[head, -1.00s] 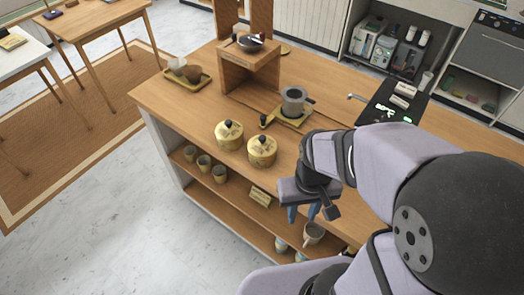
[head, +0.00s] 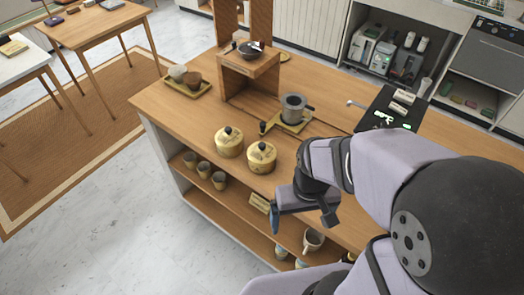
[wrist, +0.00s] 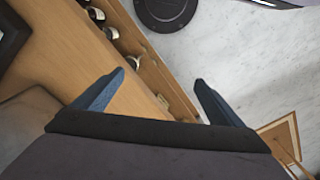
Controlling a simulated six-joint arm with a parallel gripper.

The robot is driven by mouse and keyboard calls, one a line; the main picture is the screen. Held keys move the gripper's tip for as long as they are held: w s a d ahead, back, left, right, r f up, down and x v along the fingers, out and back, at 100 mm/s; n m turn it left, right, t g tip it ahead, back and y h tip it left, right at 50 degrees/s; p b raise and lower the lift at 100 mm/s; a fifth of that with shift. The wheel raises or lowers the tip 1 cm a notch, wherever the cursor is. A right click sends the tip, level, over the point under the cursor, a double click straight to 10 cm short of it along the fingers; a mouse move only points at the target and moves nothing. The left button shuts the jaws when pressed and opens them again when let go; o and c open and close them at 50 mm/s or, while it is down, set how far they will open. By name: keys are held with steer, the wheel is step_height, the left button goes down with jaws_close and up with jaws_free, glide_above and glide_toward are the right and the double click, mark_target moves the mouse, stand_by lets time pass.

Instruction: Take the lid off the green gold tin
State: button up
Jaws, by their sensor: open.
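Two round yellow-gold tins with dark lid knobs stand side by side near the counter's front edge in the head view: a left tin (head: 229,145) and a right tin (head: 261,160). Both lids are on. I cannot tell from their color which one is the green gold tin. My gripper (wrist: 160,78) is open and empty, its two blue fingers spread in the wrist view. In the head view my gripper (head: 275,218) hangs in front of the counter edge, below and slightly right of the right tin. The wrist view shows neither tin.
A metal pot (head: 293,105) stands on a small tray behind the tins. A wooden stand (head: 248,70) and a tray with cups (head: 187,88) are farther back. A black panel (head: 393,108) lies to the right.

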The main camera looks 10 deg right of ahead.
mark_target(262, 144)
steer(key=w+a, duration=0.1)
steer(key=w, duration=0.5)
steer(key=w+a+n+p, duration=0.1)
steer(key=w+a, duration=0.1)
steer(key=w, duration=0.4)
steer(key=w+a+n+p, duration=0.1)
steer(key=w+a, duration=0.1)
steer(key=w, duration=0.3)
steer(key=shift+w+a, duration=0.1)
steer(key=shift+w, duration=0.3)
steer(key=shift+n+t, duration=0.5)
steer(key=shift+n, duration=0.2)
steer(key=w+r, duration=0.4)
steer(key=w, duration=0.1)
steer(key=w+a+r, duration=0.1)
steer(key=w+r, duration=0.1)
steer(key=w, duration=0.1)
steer(key=shift+r, duration=0.2)
steer(key=shift+w+a+r+n, duration=0.1)
steer(key=shift+w+r+n, duration=0.15)
steer(key=shift+r, duration=0.35)
steer(key=shift+w+r+n, duration=0.15)
steer(key=shift+w+r, duration=0.1)
steer(key=shift+r, duration=0.3)
steer(key=shift+s+n+g, duration=0.5)
steer(key=shift+s+n, duration=0.1)
steer(key=shift+s, duration=0.6)
